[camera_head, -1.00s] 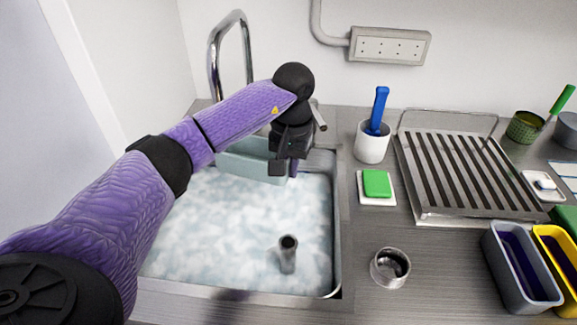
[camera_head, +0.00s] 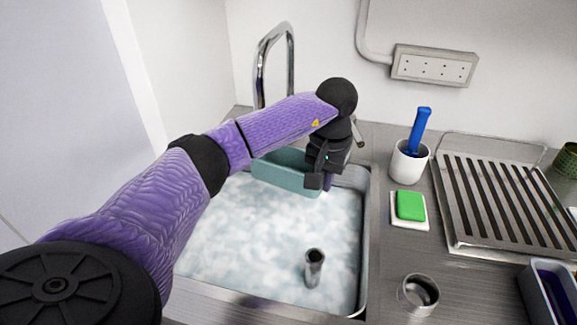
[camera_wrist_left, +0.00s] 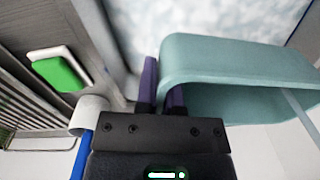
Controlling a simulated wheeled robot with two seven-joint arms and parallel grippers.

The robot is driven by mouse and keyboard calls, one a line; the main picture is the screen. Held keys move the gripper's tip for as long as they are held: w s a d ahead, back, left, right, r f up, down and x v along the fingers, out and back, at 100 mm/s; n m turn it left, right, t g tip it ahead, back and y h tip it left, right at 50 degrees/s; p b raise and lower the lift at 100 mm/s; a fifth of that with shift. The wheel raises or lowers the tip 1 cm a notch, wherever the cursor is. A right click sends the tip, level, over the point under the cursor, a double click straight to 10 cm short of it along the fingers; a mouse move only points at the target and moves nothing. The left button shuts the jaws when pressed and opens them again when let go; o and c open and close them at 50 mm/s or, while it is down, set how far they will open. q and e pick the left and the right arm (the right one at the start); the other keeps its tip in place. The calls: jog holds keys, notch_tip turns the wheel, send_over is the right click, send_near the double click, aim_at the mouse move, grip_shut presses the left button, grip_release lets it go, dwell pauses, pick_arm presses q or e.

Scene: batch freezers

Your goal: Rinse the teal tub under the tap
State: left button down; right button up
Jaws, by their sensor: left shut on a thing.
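The teal tub (camera_head: 284,174) hangs over the far part of the sink (camera_head: 366,250), below the curved metal tap (camera_head: 292,65). It also shows in the left wrist view (camera_wrist_left: 230,62), where I see its open side. My left gripper (camera_head: 321,182) is shut on the tub's near right wall, with one finger on each side in the left wrist view (camera_wrist_left: 162,92). A thin pale streak (camera_wrist_left: 300,108) crosses the tub's opening there and may be running water. The tap's outlet is hidden behind my arm. My right gripper is not in view.
The sink holds foamy water with an upright metal tube (camera_head: 314,268). On the right counter stand a white cup (camera_head: 408,164) with a blue-handled tool, a green sponge (camera_head: 410,205) on a white dish, a metal cup (camera_head: 418,295) and a slatted drying rack (camera_head: 500,205).

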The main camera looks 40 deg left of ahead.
pick_arm(q)
jog(key=s+d+p, duration=0.3)
jog(key=s+d, duration=0.2)
jog(key=d, duration=0.1)
jog(key=shift+s+p, duration=0.15)
jog(key=shift+p, duration=0.15)
dwell(1.3)
jog(key=s+d+r+p, duration=0.3)
jog(key=d+r+p, duration=0.1)
dwell(0.3)
jog(key=shift+s+a, duration=0.1)
dwell(0.5)
